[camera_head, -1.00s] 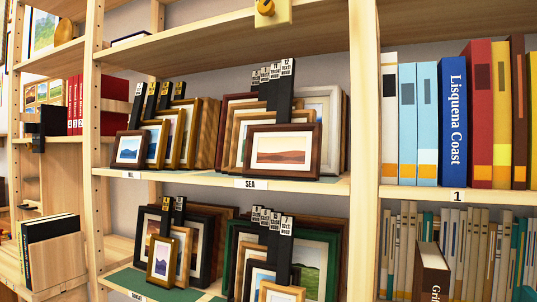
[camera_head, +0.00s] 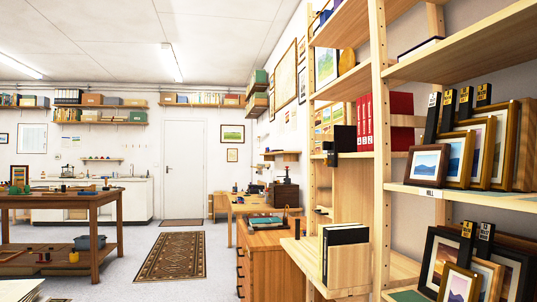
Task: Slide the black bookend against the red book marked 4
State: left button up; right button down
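Several upright red books (camera_head: 364,125) stand on a middle shelf of the wooden shelving, right of centre. Their spine marks are too small to read, so I cannot tell which is marked 4. A black block-like object (camera_head: 344,138), which looks like the bookend, stands at the left on the same shelf, near the books' left side. I cannot tell whether it touches them. Neither of my grippers is in view.
Framed prints (camera_head: 426,165) fill the shelves at right. Dark books stand in a wooden holder (camera_head: 349,266) lower down. A wooden cabinet (camera_head: 262,258) stands left of the shelving. Open floor with a patterned rug (camera_head: 172,256) lies beyond, and a workbench (camera_head: 60,198) is at left.

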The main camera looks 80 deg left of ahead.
aim_at(345, 141)
jog(key=u, duration=1.95)
jog(key=i+j+z, duration=0.1)
jog(key=z, duration=0.35)
jog(key=i+j+z, duration=0.1)
jog(key=z, duration=0.35)
jog(key=j+z, duration=0.15)
jog(key=z, duration=0.3)
jog(key=i+j+z, duration=0.15)
jog(key=j+z, duration=0.2)
jog(key=j, duration=0.2)
jog(key=j+z, duration=0.3)
jog(key=j, duration=0.25)
jog(key=j+z, duration=0.35)
jog(key=j, duration=1.55)
jog(key=k+j, duration=0.1)
jog(key=j, duration=0.65)
jog(key=k+j+z, duration=0.1)
jog(key=j, duration=1.35)
jog(key=k+z, duration=0.05)
